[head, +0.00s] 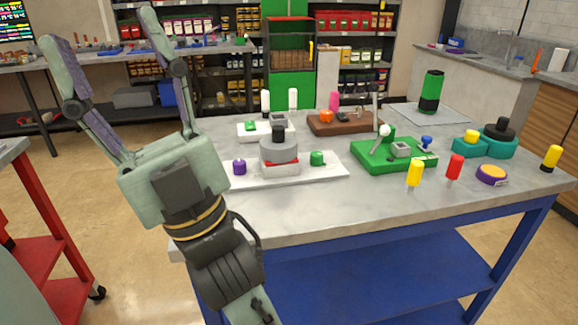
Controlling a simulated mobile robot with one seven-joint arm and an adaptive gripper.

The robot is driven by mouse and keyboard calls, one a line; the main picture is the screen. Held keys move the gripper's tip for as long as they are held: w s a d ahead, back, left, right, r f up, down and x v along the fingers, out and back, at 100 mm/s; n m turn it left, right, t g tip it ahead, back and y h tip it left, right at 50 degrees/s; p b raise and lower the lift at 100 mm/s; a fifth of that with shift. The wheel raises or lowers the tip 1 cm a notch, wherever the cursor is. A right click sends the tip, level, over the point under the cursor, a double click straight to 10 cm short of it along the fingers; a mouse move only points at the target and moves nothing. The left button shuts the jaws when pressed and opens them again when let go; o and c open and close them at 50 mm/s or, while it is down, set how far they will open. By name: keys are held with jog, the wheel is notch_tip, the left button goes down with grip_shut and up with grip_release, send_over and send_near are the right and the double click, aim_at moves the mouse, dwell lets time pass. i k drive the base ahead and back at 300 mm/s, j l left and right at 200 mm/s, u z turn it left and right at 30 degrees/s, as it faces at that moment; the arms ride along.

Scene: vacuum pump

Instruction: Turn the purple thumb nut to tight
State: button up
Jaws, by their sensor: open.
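The purple thumb nut (239,167) is a small purple knob at the left end of a white base plate (325,168) on the grey table. Beside it on the same plate stand a grey cylinder with a black top (279,148) and a red band, and a green knob (317,158). My gripper (98,25) is raised at the left, in front of the table's left side. Its two fingers are wide apart with nothing between them. It is well apart from the purple nut. Whether the nut is tight or loose cannot be told.
A green fixture (392,160) with a lever, a brown block (345,123), and yellow (414,173) and red (454,167) handles stand to the right on the table. A green-and-black cylinder (431,91) is at the back. The table's front strip is clear. A red cart (45,225) stands at the left.

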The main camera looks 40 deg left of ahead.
aim_at(240, 165)
jog(key=u, duration=1.3)
jog(key=i+l+z, duration=0.2)
jog(key=i+l, duration=0.3)
